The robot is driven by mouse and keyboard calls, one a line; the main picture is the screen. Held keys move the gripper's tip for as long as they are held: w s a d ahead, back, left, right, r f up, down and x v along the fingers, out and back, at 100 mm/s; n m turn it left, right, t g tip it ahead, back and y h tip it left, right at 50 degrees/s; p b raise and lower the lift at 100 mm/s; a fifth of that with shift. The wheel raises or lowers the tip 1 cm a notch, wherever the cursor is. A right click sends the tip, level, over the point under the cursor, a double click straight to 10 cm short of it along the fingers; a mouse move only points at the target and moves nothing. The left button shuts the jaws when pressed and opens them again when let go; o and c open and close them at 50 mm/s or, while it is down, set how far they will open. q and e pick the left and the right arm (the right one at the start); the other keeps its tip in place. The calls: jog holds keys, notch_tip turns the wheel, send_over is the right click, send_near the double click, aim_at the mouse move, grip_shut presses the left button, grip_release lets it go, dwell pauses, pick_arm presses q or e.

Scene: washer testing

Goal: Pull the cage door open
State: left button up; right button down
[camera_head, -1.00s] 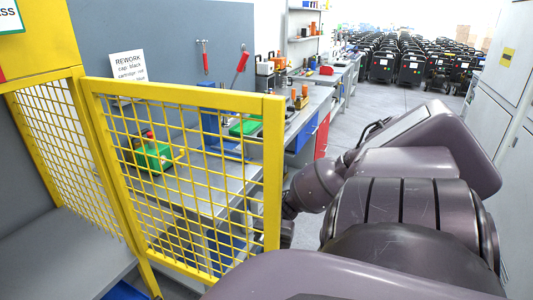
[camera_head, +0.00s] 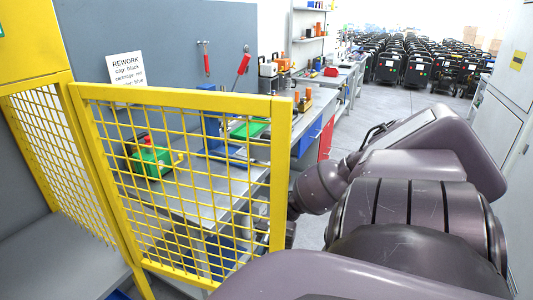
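The yellow cage door (camera_head: 282,150), a frame with wire mesh, stands swung out at an angle from the fixed yellow cage panel (camera_head: 60,160) on the left. Its hinge side is at the yellow post between them, and its free edge is toward the right. My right arm comes in from the lower right and its wrist reaches the free edge of the door. My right gripper is mostly hidden behind the door's edge and mesh, so I cannot tell whether its fingers are shut or touch the door. My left gripper is not in view.
A grey workbench (camera_head: 190,195) with a green box (camera_head: 152,162) stands behind the door. A grey board (camera_head: 225,45) holds hammers and a rework sign (camera_head: 127,68). Grey cabinets line the right, with open floor (camera_head: 365,105) between.

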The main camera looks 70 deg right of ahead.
jog(key=shift+s+f, duration=0.1)
jog(key=shift+s, duration=0.25)
jog(key=c, duration=1.3)
grip_release()
jog(key=shift+s, duration=0.1)
jog(key=shift+o, duration=1)
jog(key=shift+s+d, duration=0.15)
jog(key=shift+w, duration=0.25)
jog(key=d+b, duration=0.2)
jog(key=d, duration=0.8)
jog(key=shift+w+d+b, duration=0.3)
jog(key=shift+w+d, duration=0.05)
